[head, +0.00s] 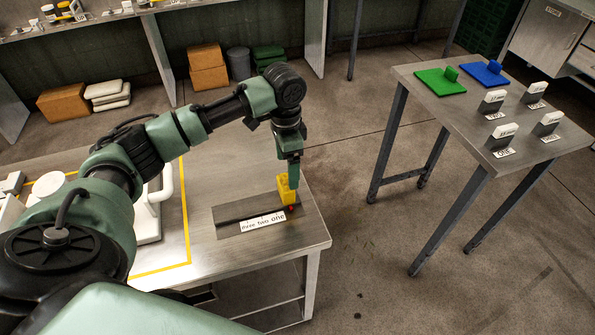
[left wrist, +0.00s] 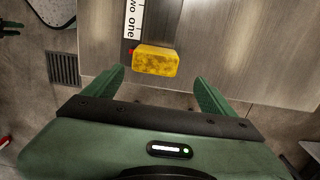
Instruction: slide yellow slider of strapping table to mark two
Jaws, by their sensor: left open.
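The yellow slider (head: 287,189) stands on a dark track (head: 232,212) set in the steel strapping table (head: 200,180). It is at the right end of the track, by the word "one" on the white scale label (head: 262,222). A small red spot shows at its foot. My left gripper (head: 291,172) points down over the slider in the head view. In the left wrist view the gripper (left wrist: 160,85) is open, with the yellow slider (left wrist: 156,60) just ahead of and between its fingers; contact is not clear. My right gripper is not in view.
White equipment (head: 155,205) stands inside a yellow line on the table's left. A second steel table (head: 440,110) at right holds a green plate (head: 440,81), a blue plate (head: 487,74) and several labelled holders. Open floor lies between the tables.

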